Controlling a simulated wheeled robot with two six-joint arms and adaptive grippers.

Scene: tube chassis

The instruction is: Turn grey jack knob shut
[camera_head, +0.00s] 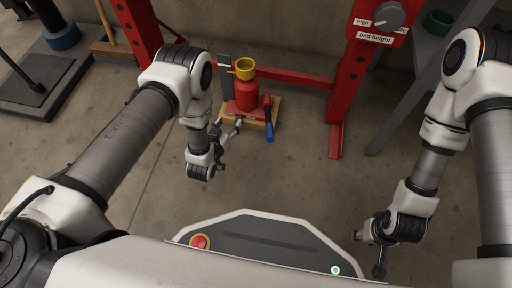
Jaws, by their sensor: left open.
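A red bottle jack (246,96) with a yellow collar on top stands on a wooden block between the red frame's legs. A lever with a blue grip (269,132) sticks out from its right front. The grey knob cannot be made out clearly; the low front of the jack is partly covered by my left gripper (230,130). That gripper is open, with its fingers close in front of the jack's base; I cannot tell whether they touch it. My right gripper (379,268) hangs low at the right, far from the jack, and its opening is not clear.
A red press frame (345,90) stands behind, with a grey dial (388,16) labelled "bed height" at upper right. A grey slanted leg (410,100) is at the right. The concrete floor (290,180) in front of the jack is clear.

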